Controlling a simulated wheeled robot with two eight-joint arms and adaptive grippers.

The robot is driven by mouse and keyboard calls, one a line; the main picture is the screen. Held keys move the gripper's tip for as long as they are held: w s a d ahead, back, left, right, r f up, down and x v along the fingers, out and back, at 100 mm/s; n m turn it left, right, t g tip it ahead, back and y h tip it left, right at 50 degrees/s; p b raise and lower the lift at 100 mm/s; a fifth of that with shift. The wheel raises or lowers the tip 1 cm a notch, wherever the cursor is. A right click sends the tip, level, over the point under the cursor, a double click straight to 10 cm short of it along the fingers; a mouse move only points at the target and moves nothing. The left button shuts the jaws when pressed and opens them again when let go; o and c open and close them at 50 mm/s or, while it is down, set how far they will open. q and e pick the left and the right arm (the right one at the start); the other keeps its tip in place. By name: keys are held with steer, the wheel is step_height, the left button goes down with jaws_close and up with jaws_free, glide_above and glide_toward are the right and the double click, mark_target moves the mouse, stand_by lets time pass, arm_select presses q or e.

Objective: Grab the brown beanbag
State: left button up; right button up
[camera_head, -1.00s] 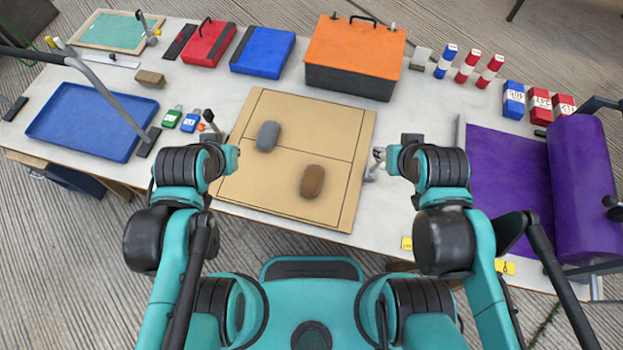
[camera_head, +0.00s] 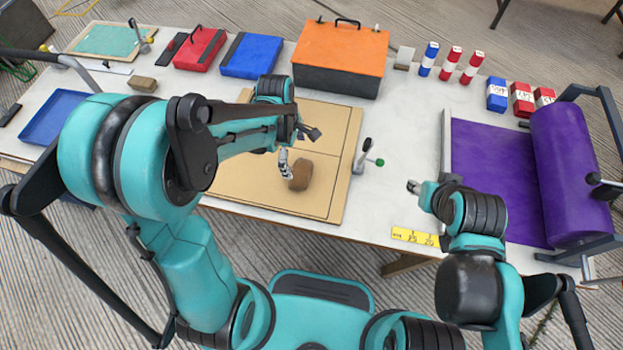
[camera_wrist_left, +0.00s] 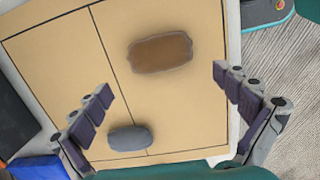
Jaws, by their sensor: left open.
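The brown beanbag (camera_head: 301,175) lies on the tan board (camera_head: 245,185), toward its near right part. In the left wrist view the brown beanbag (camera_wrist_left: 160,52) is whole, ahead of and between the open fingers, and untouched. My left gripper (camera_head: 298,148) is open and empty above the board, close to the beanbag in the head view. The same gripper shows in the left wrist view (camera_wrist_left: 162,82) with its fingers wide apart. My right gripper (camera_head: 413,187) is over the table's front right part, too small to read.
A grey beanbag (camera_wrist_left: 130,138) lies on the board near the left finger in the wrist view; my left arm mostly hides it in the head view. An orange-lidded box (camera_head: 340,50) stands behind the board. A purple roll (camera_head: 570,165) is at the right.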

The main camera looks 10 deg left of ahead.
mark_target(300, 171)
arm_select(q)
steer(key=shift+d+f, duration=0.15)
steer(key=shift+f, duration=0.35)
step_height(300, 171, down, 2)
steer(key=shift+d+b, duration=0.1)
steer(key=shift+b, duration=0.45)
steer(key=f+b, duration=0.2)
steer(key=f, duration=0.1)
steer(key=f+b, duration=0.1)
steer(key=f, duration=0.1)
steer(key=shift+w+d+f, duration=0.1)
steer(key=shift+d+f, duration=0.1)
steer(key=shift+d, duration=0.1)
steer(key=shift+r, duration=0.1)
steer(key=c, duration=1.4)
steer(key=shift+r, duration=0.1)
